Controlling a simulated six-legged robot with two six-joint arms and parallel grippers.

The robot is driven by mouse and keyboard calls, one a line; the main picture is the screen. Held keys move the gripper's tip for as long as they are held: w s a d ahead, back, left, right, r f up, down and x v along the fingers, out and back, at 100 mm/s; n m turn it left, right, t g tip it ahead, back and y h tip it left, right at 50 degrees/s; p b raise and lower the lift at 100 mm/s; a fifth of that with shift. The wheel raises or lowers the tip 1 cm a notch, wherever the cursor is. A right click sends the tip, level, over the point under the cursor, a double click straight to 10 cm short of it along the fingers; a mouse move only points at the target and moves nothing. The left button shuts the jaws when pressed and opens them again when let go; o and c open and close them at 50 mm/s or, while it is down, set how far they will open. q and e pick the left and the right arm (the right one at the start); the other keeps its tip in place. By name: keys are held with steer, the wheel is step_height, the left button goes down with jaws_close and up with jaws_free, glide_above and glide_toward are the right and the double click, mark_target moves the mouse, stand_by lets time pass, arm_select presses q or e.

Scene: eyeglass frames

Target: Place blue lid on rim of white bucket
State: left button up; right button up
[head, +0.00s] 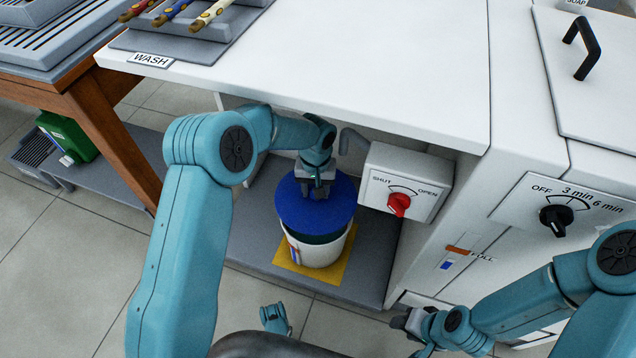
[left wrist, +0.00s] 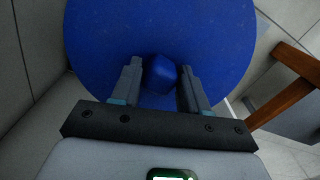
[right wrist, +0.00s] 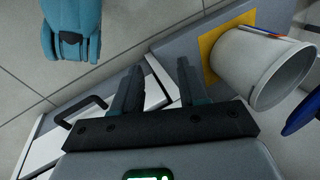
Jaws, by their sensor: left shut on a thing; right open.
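The round blue lid (head: 300,210) is above the white bucket (head: 322,250) in the head view. My left gripper (head: 318,192) is shut on the lid's blue knob, which shows between its fingers in the left wrist view (left wrist: 160,74). The right wrist view shows the lid's edge (right wrist: 304,116) apart from the open rim of the bucket (right wrist: 245,65), with a gap between them. In the head view, the lid covers much of the bucket's mouth, with a dark strip visible at the front. My right gripper (right wrist: 158,85) is open and empty, away from the bucket.
The bucket stands on a yellow square (head: 333,273) on a grey low shelf (head: 372,262). A valve box with a red knob (head: 398,204) is close to the lid's right. Tiled floor lies in front.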

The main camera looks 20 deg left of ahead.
arm_select(q)
steer(key=shift+w, duration=0.15)
arm_select(e)
steer(key=shift+w, duration=0.2)
arm_select(q)
step_height(320, 180, down, 5)
steer(key=b, duration=0.3)
steer(key=shift+r, duration=0.1)
steer(key=shift+f+b, duration=0.55)
steer(key=shift+b, duration=0.05)
arm_select(e)
steer(key=shift+t, duration=0.5)
steer(key=shift+w+d+f, duration=0.15)
steer(key=shift+w+f, duration=0.6)
steer(key=shift+f, duration=0.25)
steer(key=shift+w+d+f, duration=0.15)
steer(key=shift+w+f, duration=0.6)
steer(key=shift+f, duration=0.25)
arm_select(q)
steer(key=shift+f+b, duration=0.55)
steer(key=shift+f, duration=0.35)
arm_select(e)
steer(key=shift+f, duration=0.6)
arm_select(q)
steer(key=o, duration=1.2)
steer(key=shift+o, duration=0.2)
